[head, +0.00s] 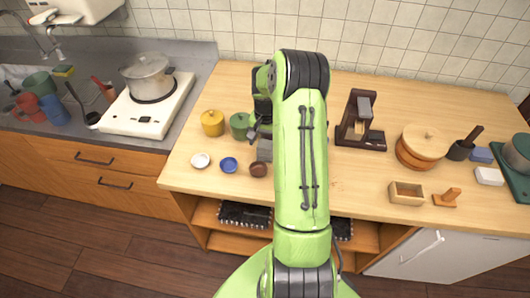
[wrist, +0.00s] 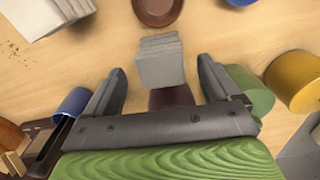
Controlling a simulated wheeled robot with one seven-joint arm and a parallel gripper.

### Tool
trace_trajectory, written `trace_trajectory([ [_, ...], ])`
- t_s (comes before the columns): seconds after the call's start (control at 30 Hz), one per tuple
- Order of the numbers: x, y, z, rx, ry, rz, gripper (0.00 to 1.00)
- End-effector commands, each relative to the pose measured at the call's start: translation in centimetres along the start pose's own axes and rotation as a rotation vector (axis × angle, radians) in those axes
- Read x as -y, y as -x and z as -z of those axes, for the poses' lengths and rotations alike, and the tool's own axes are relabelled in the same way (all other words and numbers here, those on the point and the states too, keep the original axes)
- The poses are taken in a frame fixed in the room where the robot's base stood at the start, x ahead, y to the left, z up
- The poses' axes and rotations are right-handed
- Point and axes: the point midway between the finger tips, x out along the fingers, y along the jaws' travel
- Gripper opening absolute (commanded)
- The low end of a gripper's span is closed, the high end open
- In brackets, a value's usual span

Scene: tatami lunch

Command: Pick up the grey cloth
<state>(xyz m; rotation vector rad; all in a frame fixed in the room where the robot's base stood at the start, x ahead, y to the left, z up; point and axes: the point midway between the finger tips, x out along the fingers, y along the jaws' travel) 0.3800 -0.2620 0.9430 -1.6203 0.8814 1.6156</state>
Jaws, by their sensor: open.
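The grey cloth (wrist: 160,62) is a small folded stack on the wooden counter, in the upper middle of the wrist view. In the head view the cloth (head: 264,150) shows just left of my arm, partly hidden by it. My gripper (wrist: 161,68) is open and empty, its fingers on either side of the cloth in the wrist view, with gaps to both. I cannot tell its exact height above the cloth. In the head view my gripper (head: 255,131) is mostly hidden behind my arm.
A green pot (wrist: 252,92) and a yellow pot (wrist: 297,80) stand close to the right finger. A dark maroon object (wrist: 171,97) lies below the cloth in the wrist view. A brown dish (wrist: 157,10) lies above the cloth, a blue cup (wrist: 74,102) to the left.

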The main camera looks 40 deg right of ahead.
Motion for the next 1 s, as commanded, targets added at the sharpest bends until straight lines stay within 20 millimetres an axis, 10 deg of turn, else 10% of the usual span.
trace_trajectory([
  [0.43, 0.2, -3.9, 0.0, 0.001, 0.001, 0.000, 0.89],
  [0.8, 0.2, -3.9, 0.0, 0.001, 0.001, 0.000, 0.34],
  [1.0, 0.2, -3.8, 0.0, 0.001, 0.001, 0.000, 0.34],
])
